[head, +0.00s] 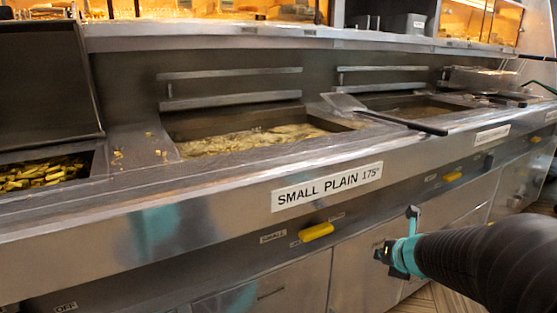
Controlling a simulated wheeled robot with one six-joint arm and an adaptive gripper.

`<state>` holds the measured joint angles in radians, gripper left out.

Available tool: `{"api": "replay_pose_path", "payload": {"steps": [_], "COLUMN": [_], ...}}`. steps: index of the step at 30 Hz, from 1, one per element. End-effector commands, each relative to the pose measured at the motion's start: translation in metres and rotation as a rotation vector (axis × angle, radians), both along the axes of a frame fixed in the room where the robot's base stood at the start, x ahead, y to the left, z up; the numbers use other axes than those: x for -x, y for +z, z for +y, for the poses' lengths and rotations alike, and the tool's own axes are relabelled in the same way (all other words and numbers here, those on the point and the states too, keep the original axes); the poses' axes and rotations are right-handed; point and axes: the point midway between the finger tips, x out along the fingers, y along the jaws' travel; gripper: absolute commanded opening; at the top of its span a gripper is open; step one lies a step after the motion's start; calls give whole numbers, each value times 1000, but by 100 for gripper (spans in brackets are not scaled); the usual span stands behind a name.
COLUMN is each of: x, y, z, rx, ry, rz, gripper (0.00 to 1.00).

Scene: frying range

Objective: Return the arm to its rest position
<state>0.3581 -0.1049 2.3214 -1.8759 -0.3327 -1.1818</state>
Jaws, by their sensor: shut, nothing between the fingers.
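My gripper (396,252) is at the lower right of the head view, at the end of my dark, sleeved arm that reaches in from the right edge. It is black with teal parts. It is shut and empty. It is in front of the range's lower steel panels, below the counter edge and to the right of a yellow handle (316,231). I cannot tell how far it is from the panels.
A flat-bladed tool (385,115) lies across the counter. Some wooden floor (440,301) shows at lower right.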

Motion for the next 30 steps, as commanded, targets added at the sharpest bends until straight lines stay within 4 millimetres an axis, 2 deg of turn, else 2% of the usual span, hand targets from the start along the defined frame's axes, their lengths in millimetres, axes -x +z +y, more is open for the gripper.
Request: {"api": "replay_pose_path", "payload": {"steps": [5,9,12,15,20,23,27,30], "x": [5,28,53,81,129,159,196,218], "y": [11,21,22,21,12,6,1,2], "z": [-47,-74,-83,-83,-62,-37,10,49], "rx": [-278,-523,-700,-879,-1153,-1313,-1503,-1610], "ry": [-518,-917,-1184,-1436,-1807,-2018,-2262,-2368], "rz": [-86,-172,-226,-267,-288,-261,-159,-36], "gripper": [0,0,0,0,0,0,0,0]}}
